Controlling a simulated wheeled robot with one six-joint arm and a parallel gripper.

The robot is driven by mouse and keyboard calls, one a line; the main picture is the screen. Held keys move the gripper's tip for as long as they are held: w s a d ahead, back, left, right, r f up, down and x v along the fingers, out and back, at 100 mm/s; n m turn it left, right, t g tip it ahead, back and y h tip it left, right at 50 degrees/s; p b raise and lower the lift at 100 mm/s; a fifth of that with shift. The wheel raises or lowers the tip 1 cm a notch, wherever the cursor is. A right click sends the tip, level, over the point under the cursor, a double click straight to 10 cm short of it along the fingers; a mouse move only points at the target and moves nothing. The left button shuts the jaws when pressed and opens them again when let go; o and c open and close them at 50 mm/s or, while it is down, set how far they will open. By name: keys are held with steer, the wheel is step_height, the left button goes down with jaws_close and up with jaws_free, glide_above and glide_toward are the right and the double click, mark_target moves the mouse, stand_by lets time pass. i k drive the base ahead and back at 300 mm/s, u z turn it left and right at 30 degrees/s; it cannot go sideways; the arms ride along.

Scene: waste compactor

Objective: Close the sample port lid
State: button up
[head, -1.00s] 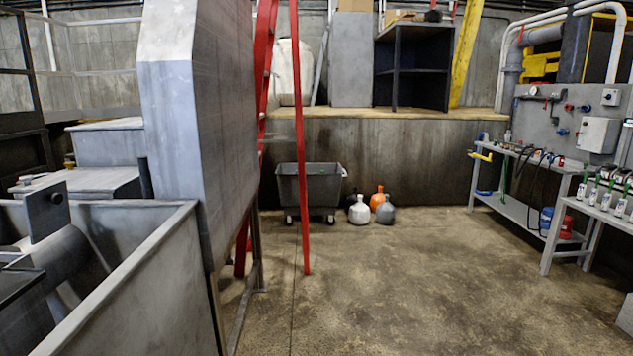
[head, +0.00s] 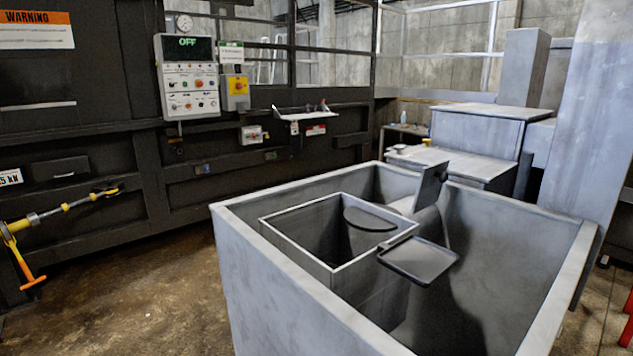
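Nothing in view is marked as the sample port. A large grey open-topped bin (head: 262,270) stands in front of me, with a smaller square open box (head: 300,262) inside it. A dark flat square plate with a raised rim (head: 418,260) sticks out level from the right side of this box. A dark rounded plate (head: 368,218) shows at the box's far side. I cannot tell whether either plate is the sample port lid. My gripper is not in view.
A dark compactor wall carries a control panel (head: 187,77) reading OFF and a yellow switch box (head: 236,92). A yellow bar with an orange handle (head: 32,280) is at the left. Grey stepped blocks (head: 475,132) stand behind the bin. Brown floor at the lower left is clear.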

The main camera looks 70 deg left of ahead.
mark_target(433, 177)
steer(key=u, duration=1.6)
steer(key=i, duration=0.5)
steer(key=k, duration=0.5)
steer(key=u, duration=2.8)
steer(key=k, duration=1.45)
steer(key=z, duration=1.9)
steer(key=i, duration=0.8)
